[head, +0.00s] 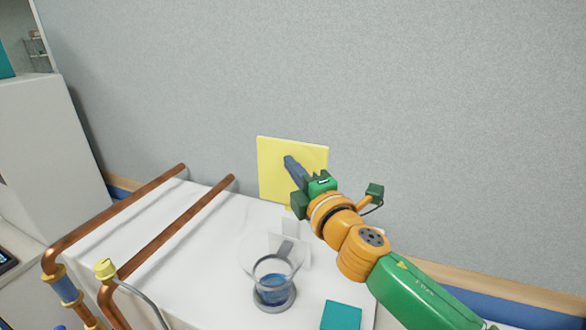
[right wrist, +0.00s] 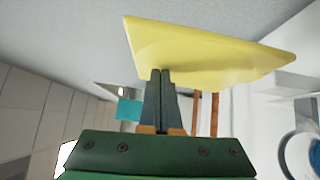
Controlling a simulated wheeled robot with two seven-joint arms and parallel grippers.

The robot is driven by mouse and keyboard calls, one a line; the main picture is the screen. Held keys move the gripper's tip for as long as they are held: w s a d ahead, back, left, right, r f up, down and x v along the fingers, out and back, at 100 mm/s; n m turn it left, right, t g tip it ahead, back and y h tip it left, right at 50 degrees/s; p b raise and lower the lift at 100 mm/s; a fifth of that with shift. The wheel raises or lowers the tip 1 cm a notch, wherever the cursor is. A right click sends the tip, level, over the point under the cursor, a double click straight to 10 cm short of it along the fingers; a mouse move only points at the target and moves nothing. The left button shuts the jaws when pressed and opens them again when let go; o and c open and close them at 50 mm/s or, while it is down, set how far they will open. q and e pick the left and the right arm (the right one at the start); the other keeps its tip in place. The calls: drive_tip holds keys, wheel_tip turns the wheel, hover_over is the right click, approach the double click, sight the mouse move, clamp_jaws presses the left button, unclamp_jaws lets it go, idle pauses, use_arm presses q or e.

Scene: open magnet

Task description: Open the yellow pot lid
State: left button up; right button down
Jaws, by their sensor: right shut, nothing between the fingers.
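The yellow lid (head: 270,180) is a flat square plate that stands upright near the grey wall, behind the white table. It also shows in the right wrist view (right wrist: 215,50), tilted, just beyond my fingertips. My right gripper (head: 289,161) is shut and empty. Its fingers overlap the lid's face in the head view, and their tips (right wrist: 160,73) meet the lid's lower edge in the right wrist view. I cannot tell whether they touch it. My left gripper is not in view. No pot can be made out clearly under the lid.
A clear round vessel with blue liquid (head: 273,293) stands on the white table (head: 200,260) below the lid. A teal block (head: 341,316) is at the front. Two copper pipes (head: 180,225) cross the table's left side. A white cabinet (head: 50,130) stands far left.

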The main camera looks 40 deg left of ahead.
drive_tip(key=b+v, duration=0.3)
drive_tip(key=v, duration=0.4)
drive_tip(key=s+d+f+m+h, duration=0.1)
drive_tip(key=d+f+m+h, duration=0.5)
drive_tip(key=d+f+m, duration=0.7)
drive_tip(key=s+d+f+m+h, duration=0.1)
drive_tip(key=d+f+m+h, duration=0.4)
drive_tip(key=d+f+m, duration=0.85)
drive_tip(key=s+d+f+m+g+h, duration=0.1)
drive_tip(key=s+d+f+g+h, duration=0.15)
drive_tip(key=s+d+f, duration=0.45)
drive_tip(key=s+d+f+m+g+h, duration=0.1)
drive_tip(key=s+d+f+g+h, duration=0.15)
drive_tip(key=s+d+f, duration=0.5)
drive_tip(key=s+a+f+g+b, duration=0.1)
drive_tip(key=s+f, duration=0.2)
drive_tip(key=f, duration=0.6)
drive_tip(key=s+a+f+g+b, duration=0.1)
drive_tip(key=s+f, duration=0.1)
drive_tip(key=f, duration=0.7)
drive_tip(key=s+d+f+g+b, duration=0.1)
drive_tip(key=s+d+f, duration=0.1)
drive_tip(key=s+f, duration=0.8)
drive_tip(key=shift+s+f+n+g, duration=0.3)
drive_tip(key=shift+s+n, duration=0.15)
drive_tip(key=shift+s, duration=0.35)
